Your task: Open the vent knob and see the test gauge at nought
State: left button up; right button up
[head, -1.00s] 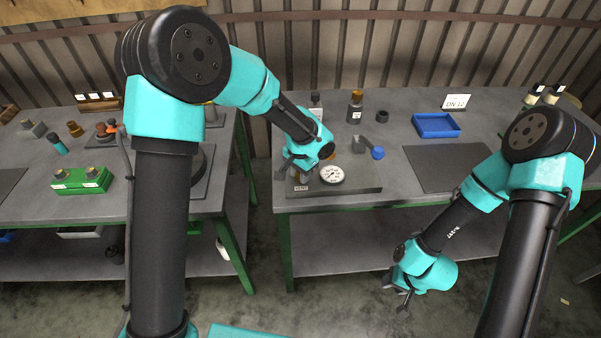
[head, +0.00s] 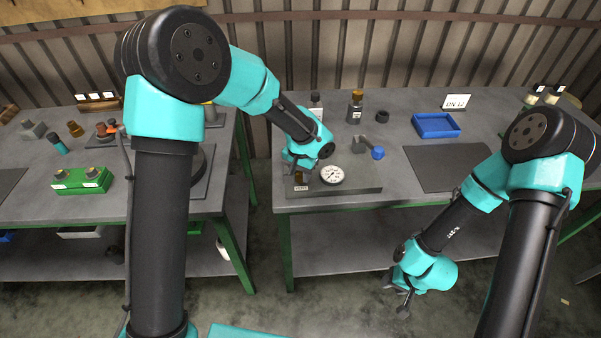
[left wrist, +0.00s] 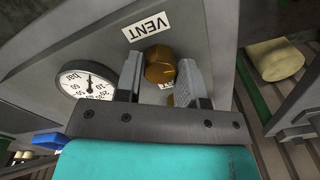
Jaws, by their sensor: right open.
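The brass vent knob (left wrist: 160,65) shows in the left wrist view beside the white VENT label (left wrist: 148,27). My left gripper (left wrist: 161,68) has one finger on each side of the knob; whether both fingers press on it I cannot tell. In the head view my left gripper (head: 296,168) is over the left part of the grey test block and hides most of the knob. The round white test gauge (head: 332,175) lies just right of it and also shows in the left wrist view (left wrist: 87,83). Its needle reading is unclear. My right gripper (head: 398,297) is open and empty, low in front of the bench.
A blue cap on a grey fitting (head: 377,153) stands behind the block. A blue tray (head: 436,125) and a dark mat (head: 448,168) lie to the right. A brown-capped bottle (head: 355,106) stands behind. A green block (head: 82,181) is on the left bench.

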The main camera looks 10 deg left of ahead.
aim_at(300, 174)
pick_arm(q)
jog(key=o, duration=0.4)
jog(key=shift+c, duration=0.2)
notch_tip(300, 174, up, 17)
jog(key=shift+r, duration=0.2)
dwell(0.3)
dwell(0.3)
